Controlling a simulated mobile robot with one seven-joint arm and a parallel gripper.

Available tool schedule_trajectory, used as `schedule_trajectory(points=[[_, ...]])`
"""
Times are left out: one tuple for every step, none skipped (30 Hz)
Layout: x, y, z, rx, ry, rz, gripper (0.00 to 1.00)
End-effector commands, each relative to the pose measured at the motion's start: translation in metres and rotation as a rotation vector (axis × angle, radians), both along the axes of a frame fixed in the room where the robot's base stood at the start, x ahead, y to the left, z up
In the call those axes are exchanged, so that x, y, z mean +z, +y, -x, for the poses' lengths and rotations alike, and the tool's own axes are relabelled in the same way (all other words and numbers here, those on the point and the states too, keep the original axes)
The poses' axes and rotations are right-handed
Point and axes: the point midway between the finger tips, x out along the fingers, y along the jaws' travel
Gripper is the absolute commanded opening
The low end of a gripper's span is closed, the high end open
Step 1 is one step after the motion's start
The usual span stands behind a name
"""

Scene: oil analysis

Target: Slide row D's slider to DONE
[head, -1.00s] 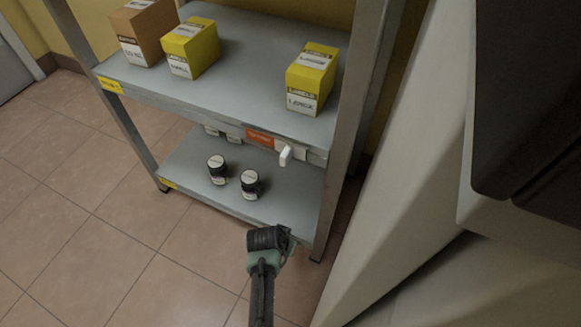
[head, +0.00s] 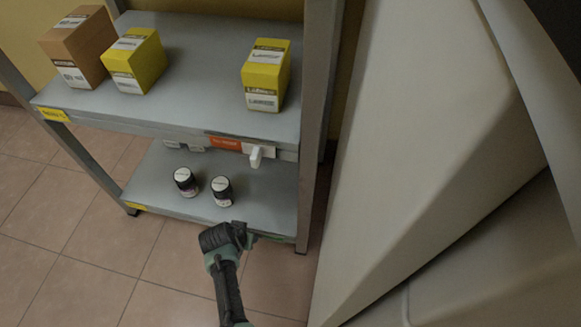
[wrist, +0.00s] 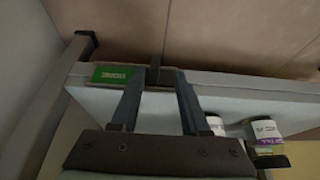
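My gripper (head: 248,236) is at the front edge of the lower shelf (head: 262,205), near its right end. In the wrist view my gripper (wrist: 162,76) has its two fingers apart, one on each side of a small dark tab (wrist: 154,73) on that shelf's edge. The tab looks like the slider; whether a finger touches it I cannot tell. A green label (wrist: 112,74) shows just left of the fingers, its lettering too small to read. In the head view my gripper hides this part of the edge. I cannot read a row letter.
The upper shelf (head: 200,70) holds a brown box (head: 73,58) and two yellow boxes (head: 135,72). Two dark jars (head: 221,190) stand on the lower shelf. A large pale surface is at right.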

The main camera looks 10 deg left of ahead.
Motion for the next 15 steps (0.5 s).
schedule_trajectory(points=[[-0.003,0.000,0.000,0.000,0.000,0.001,0.45],[-0.003,-0.001,0.000,0.000,0.000,0.001,0.45],[-0.003,-0.001,0.000,-0.001,0.001,0.002,0.45],[-0.003,-0.001,0.000,-0.001,0.001,0.002,0.45],[-0.003,-0.001,0.000,-0.001,0.001,0.002,0.45],[-0.003,-0.001,0.000,-0.001,0.001,0.003,0.45],[-0.002,-0.001,0.000,-0.001,0.001,0.003,0.45],[-0.001,-0.001,0.000,-0.001,0.001,0.003,0.45],[0.001,-0.001,0.001,-0.001,0.001,0.003,0.45],[0.003,-0.002,0.002,-0.001,0.001,0.003,0.45],[0.005,-0.002,0.003,-0.001,0.001,0.003,0.45],[0.009,-0.001,0.004,-0.001,0.001,0.003,0.45],[0.013,-0.001,0.005,-0.001,0.000,0.003,0.45],[0.018,-0.001,0.006,-0.001,-0.001,0.002,0.45],[0.024,-0.001,0.009,0.000,-0.001,0.002,0.45]])
